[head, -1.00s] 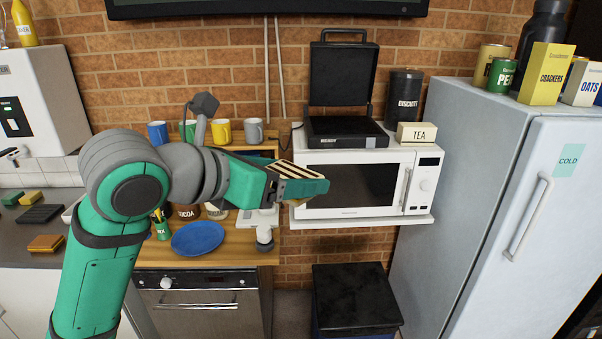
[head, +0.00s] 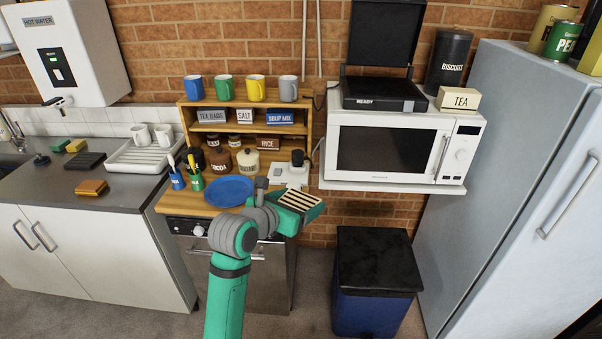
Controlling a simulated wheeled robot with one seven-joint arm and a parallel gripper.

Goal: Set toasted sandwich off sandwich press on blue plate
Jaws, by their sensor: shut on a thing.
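The toasted sandwich (head: 299,201), pale with dark grill stripes, shows at the end of my arm in the head view. My gripper (head: 306,206) is shut on it and holds it up in front of the wooden counter, to the right of the blue plate. The blue plate (head: 228,190) lies on the wooden counter, with no food on it; my arm is just in front of its right edge. The sandwich press (head: 385,95) stands open on top of the white microwave, its lid upright and its lower plate empty. The fingertips are partly hidden by the sandwich.
A white appliance (head: 290,174) stands on the counter right of the plate. Jars and two cups of utensils (head: 196,181) stand behind and left of it. The microwave shelf (head: 390,186) juts out at right, above a blue bin (head: 375,294).

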